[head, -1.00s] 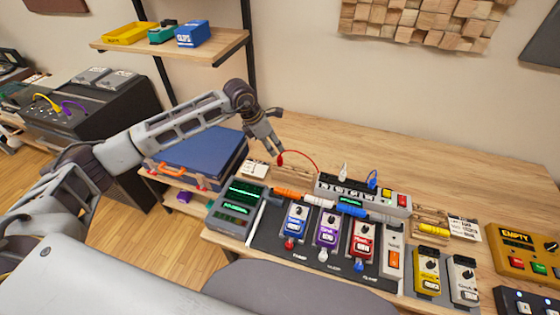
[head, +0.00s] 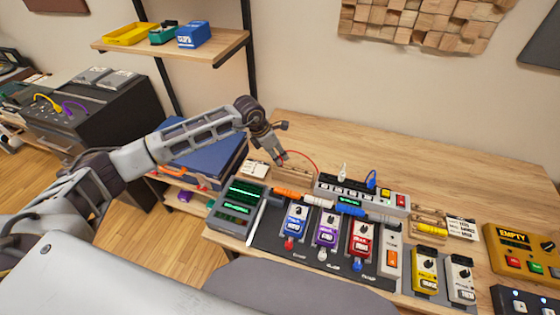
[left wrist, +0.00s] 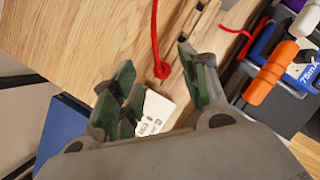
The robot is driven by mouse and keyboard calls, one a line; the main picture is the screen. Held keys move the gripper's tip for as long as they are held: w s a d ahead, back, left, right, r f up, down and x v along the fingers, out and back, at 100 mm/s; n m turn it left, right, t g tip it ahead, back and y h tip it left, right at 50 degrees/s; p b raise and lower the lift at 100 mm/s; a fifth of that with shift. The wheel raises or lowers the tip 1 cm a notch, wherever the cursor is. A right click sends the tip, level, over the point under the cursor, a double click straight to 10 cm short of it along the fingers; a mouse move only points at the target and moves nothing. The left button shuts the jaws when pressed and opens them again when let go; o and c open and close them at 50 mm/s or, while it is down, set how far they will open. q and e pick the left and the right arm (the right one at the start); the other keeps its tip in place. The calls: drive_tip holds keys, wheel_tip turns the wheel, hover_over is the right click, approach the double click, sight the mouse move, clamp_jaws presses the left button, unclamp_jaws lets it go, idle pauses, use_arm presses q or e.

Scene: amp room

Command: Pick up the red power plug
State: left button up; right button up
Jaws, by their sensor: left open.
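The red power plug (left wrist: 162,70) shows in the left wrist view at the end of its red cable (left wrist: 155,28). My left gripper (left wrist: 155,58) is open, its green-padded fingers on either side of the plug in that picture. I cannot tell whether either finger touches it. In the head view the left gripper (head: 282,144) is over the back left of the pedal setup. The red cable (head: 306,156) arcs from there toward the power strip (head: 352,193), and the plug is mostly hidden by the fingers. My right gripper is not in view.
A white card (head: 254,170) lies left of the gripper. Orange, white and blue plugs sit in front, above a pedalboard with blue, purple and red pedals (head: 326,229). A green-screened device (head: 238,205) stands at left. The desk behind is clear.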

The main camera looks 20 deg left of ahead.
sight(280, 156)
use_arm(q)
drive_tip(key=shift+x, duration=1.55)
drive_tip(key=shift+d, duration=0.1)
drive_tip(key=shift+c, duration=0.3)
clamp_jaws()
